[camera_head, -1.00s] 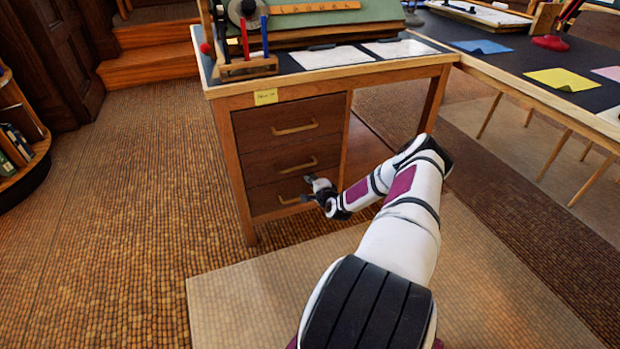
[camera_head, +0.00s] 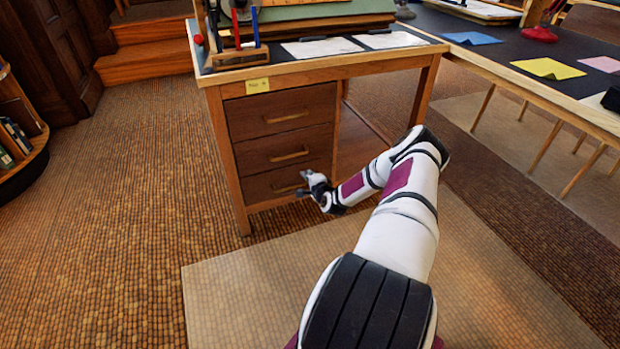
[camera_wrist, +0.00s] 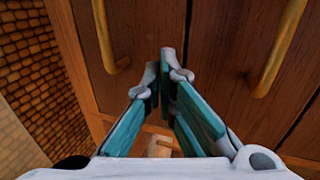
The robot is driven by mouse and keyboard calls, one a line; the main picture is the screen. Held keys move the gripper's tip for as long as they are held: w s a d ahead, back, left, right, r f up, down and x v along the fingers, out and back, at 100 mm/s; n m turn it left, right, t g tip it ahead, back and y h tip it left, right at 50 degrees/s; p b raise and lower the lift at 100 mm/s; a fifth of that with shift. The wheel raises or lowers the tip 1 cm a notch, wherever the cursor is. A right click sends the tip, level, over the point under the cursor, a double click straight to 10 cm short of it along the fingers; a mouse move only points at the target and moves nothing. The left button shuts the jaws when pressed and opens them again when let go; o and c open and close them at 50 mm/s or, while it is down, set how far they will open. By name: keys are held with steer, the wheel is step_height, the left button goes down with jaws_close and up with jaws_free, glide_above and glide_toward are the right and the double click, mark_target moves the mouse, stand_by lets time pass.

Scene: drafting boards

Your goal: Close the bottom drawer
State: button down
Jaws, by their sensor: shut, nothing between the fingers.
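The bottom drawer (camera_head: 262,188) is the lowest of three brown wooden drawers in the desk and looks about level with the two above it. Its bar handle (camera_head: 286,189) is partly beside my gripper (camera_head: 304,184), which is at the right part of the drawer front. In the wrist view my gripper (camera_wrist: 166,62) is shut and empty, its teal fingers together in front of the wood. The bottom drawer's handle (camera_wrist: 107,42) is left of the fingertips, and the middle drawer's handle (camera_wrist: 281,50) is to the right. I cannot tell whether the fingertips touch the front.
The middle drawer (camera_head: 285,150) and top drawer (camera_head: 281,112) look shut. The desk's front left leg (camera_head: 241,217) stands beside them. A pale mat (camera_head: 245,285) covers the floor in front. A rounded bookshelf (camera_head: 22,160) is at far left. Floor between is clear.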

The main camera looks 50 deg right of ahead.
steer(key=p+v, duration=0.4)
steer(key=v, duration=0.6)
steer(key=shift+r, duration=0.1)
steer(key=shift+w, duration=0.1)
